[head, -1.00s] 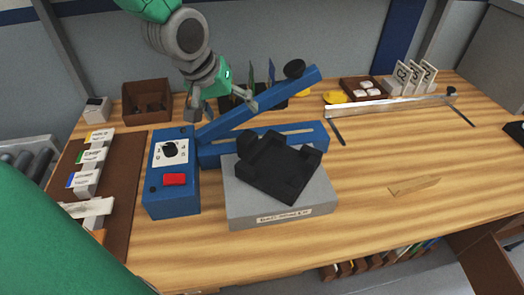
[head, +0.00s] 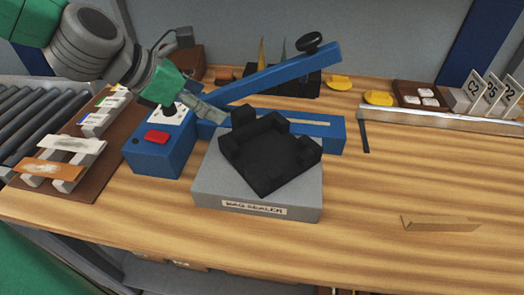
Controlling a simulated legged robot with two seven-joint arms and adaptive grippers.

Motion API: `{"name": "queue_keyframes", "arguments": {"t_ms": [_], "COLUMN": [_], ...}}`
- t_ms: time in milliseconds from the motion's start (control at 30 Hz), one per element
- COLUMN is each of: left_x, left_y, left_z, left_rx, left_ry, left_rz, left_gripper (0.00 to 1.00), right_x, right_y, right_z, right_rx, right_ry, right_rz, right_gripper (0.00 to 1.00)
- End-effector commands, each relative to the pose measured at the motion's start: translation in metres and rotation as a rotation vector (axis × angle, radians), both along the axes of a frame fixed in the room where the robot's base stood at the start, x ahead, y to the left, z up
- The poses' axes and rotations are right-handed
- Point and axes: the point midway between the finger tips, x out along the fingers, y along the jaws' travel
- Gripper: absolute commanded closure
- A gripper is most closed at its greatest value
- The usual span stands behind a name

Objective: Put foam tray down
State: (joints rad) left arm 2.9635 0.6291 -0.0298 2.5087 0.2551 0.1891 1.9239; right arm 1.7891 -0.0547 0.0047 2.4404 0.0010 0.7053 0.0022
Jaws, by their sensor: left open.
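The black foam tray (head: 275,155) lies turned at an angle on the grey block of the bag sealer (head: 255,197), with its open side up. It has raised blocks at its far and left corners. My left gripper (head: 203,80) is open and empty, up and left of the tray over the blue sealer. One finger points toward the tray's far left corner; I cannot tell whether it touches. My right gripper is not in view.
The blue sealer box (head: 160,150) with its red switch and raised blue arm (head: 270,75) stands beside the tray. A brown board (head: 85,180) with labelled pieces lies left. A metal rail (head: 440,119) is at the right. The front right tabletop is mostly clear, with a small flat bracket (head: 440,225).

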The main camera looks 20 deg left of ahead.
Motion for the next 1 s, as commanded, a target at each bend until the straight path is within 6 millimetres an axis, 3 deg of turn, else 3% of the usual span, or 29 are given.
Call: {"name": "queue_keyframes", "arguments": {"t_ms": [267, 500, 733, 1000], "left_x": [0.005, 0.022, 0.047, 0.059], "left_y": [0.001, -0.013, -0.032, -0.033], "left_z": [-0.015, -0.035, -0.059, -0.075], "left_rx": [-0.064, -0.056, -0.052, -0.057], "left_ry": [0.019, 0.023, 0.024, 0.021], "left_rz": [0.062, 0.058, 0.056, 0.058], "left_gripper": [0.24, 0.24, 0.24, 0.24], "right_x": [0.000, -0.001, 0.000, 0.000], "right_y": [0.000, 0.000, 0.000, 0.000], "right_z": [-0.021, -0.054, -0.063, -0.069], "right_rx": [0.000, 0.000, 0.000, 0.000], "right_ry": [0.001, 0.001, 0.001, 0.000], "right_rz": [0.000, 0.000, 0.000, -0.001], "right_gripper": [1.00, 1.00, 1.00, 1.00]}}
